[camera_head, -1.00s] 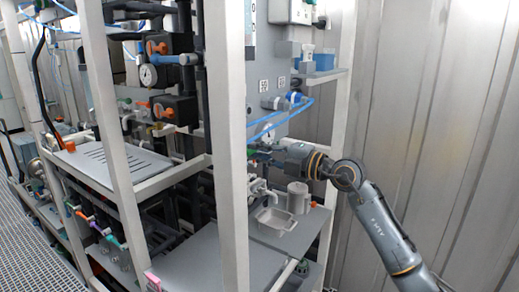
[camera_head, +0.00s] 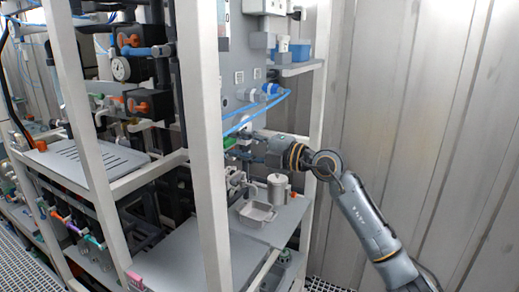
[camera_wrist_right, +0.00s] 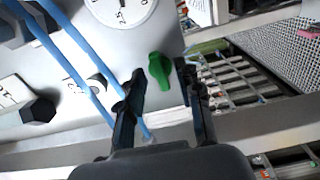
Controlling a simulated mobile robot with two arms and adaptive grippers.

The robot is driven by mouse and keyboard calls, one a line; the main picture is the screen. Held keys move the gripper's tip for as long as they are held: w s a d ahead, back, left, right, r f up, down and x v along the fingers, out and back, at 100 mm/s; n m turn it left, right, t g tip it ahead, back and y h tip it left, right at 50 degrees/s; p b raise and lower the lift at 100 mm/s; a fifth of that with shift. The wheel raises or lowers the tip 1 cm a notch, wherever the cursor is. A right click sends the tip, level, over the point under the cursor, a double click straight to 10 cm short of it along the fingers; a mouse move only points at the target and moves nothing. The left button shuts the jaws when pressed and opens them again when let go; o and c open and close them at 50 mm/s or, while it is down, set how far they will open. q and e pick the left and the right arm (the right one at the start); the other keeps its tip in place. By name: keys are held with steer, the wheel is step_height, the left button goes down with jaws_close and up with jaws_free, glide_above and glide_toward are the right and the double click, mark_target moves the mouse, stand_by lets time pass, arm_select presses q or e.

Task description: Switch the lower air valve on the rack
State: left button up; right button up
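A green valve handle (camera_wrist_right: 160,70) sits on the grey panel of the rack in the right wrist view. It also shows as a small green spot (camera_head: 229,142) in the head view, partly hidden beside the front post. My right gripper (camera_wrist_right: 162,82) is open, with its two dark fingers apart on either side of the green handle as seen from the wrist. I cannot tell whether either finger touches it. In the head view my right gripper (camera_head: 246,139) reaches in from the right, close to the panel. My left gripper is not in view.
Blue hoses (camera_wrist_right: 75,60) run across the panel, close to the left finger in the wrist view. A round gauge (camera_wrist_right: 122,8) is above. The rack's white front post (camera_head: 203,160) stands left of my right gripper. A metal pot (camera_head: 277,190) and a tray (camera_head: 257,214) sit below.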

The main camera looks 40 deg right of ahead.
steer(key=v, duration=1.1)
